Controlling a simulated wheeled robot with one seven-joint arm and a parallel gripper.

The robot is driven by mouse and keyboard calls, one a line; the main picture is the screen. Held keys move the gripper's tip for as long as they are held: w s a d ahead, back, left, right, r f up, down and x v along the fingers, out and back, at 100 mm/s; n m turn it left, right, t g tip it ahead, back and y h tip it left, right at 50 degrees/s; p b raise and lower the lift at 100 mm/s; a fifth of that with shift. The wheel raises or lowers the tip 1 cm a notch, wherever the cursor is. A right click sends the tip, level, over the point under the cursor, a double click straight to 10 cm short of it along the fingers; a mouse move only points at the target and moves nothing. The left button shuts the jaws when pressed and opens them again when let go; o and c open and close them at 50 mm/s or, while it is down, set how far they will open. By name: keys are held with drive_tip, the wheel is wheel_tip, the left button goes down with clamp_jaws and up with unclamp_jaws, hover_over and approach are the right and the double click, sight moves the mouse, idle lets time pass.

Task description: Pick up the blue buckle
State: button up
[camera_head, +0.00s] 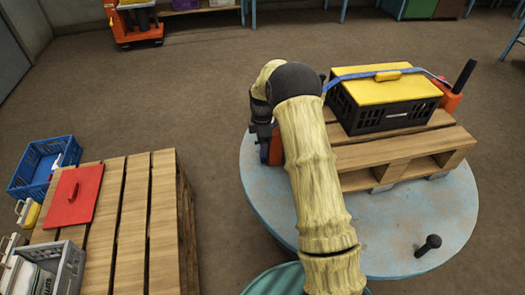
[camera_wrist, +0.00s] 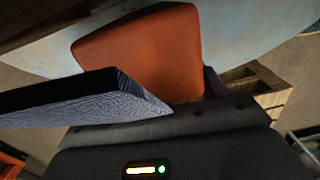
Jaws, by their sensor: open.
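The blue strap (camera_head: 352,76) lies across the yellow lid (camera_head: 370,88) of a black crate (camera_head: 388,117) in the head view. I cannot make out a separate blue buckle. My gripper (camera_head: 264,134) is at the pallet's left edge, partly hidden by my arm; it is open. An orange block (camera_head: 276,150) is beside it, and an orange block (camera_wrist: 145,50) fills the upper middle of the wrist view. A blue-grey woven-looking piece (camera_wrist: 85,110) with a dark top crosses in front of that block. I cannot tell whether it is the strap or the buckle.
The crate stands on a wooden pallet (camera_head: 405,152) on a round pale-blue platform (camera_head: 385,232). A black knob (camera_head: 433,241) rises from the platform. At left, another pallet (camera_head: 133,215) carries a red board (camera_head: 75,195). Open floor (camera_head: 200,110) lies between them.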

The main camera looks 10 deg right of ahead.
drive_tip(key=shift+c, duration=0.2)
drive_tip(key=c, duration=1.1)
drive_tip(key=shift+o, duration=0.2)
drive_tip(key=shift+r+p, duration=0.35)
drive_tip(key=shift+r, duration=0.3)
drive_tip(key=shift+a+r, duration=0.2)
drive_tip(key=shift+r, duration=0.05)
drive_tip(key=a+p, duration=0.2)
drive_tip(key=a, duration=1.5)
drive_tip(key=shift+a+f+p, duration=0.1)
drive_tip(key=shift+a+p, duration=0.15)
drive_tip(key=shift+p, duration=0.15)
